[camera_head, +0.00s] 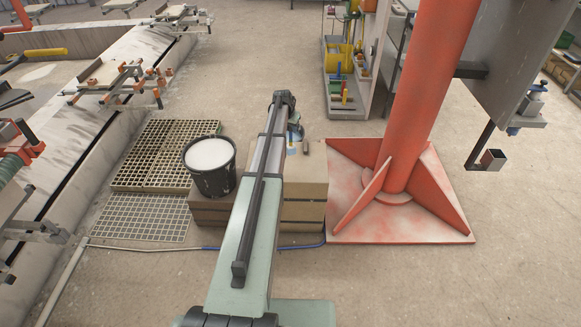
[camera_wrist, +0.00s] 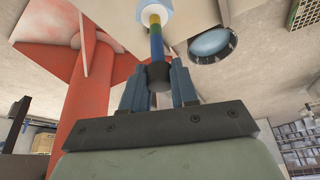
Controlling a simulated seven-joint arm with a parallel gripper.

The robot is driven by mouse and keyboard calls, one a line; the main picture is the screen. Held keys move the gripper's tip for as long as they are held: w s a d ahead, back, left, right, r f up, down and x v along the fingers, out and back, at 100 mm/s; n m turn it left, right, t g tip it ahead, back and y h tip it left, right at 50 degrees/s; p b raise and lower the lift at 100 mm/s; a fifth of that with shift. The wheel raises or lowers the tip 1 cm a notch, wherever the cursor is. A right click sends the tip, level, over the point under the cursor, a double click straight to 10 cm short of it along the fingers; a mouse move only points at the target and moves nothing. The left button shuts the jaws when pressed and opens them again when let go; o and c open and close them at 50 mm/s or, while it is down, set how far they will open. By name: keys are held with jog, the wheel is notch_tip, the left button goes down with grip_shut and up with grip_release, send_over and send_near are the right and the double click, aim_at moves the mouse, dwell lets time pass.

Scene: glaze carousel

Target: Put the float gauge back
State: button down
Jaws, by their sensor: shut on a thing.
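My gripper (camera_wrist: 158,82) is shut on the float gauge (camera_wrist: 156,42) in the wrist view. The gauge has a dark knob between the blue fingers, a rod banded in blue, green and yellow, and a pale blue-white float at its far end. In the head view my gripper (camera_head: 296,136) is over the cardboard-coloured boxes, mostly hidden by my arm. A black bucket (camera_head: 214,184) with white contents stands left of my arm. A dark-rimmed round vessel with a pale inside (camera_wrist: 211,44) shows beside the gauge in the wrist view, apart from it.
The tan box stack (camera_head: 304,190) is under my gripper. A red post (camera_head: 402,130) on a broad base stands close on the right. Floor gratings (camera_head: 150,155) lie left of the bucket. A tool rack (camera_head: 345,80) stands behind. Open floor lies in front.

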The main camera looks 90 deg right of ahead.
aim_at(290, 145)
jog(key=shift+f, duration=5.15)
jog(key=c, duration=0.9)
grip_release()
jog(key=shift+o, duration=0.2)
jog(key=v, duration=1.2)
jog(key=shift+r, duration=0.15)
jog(key=shift+w, duration=0.15)
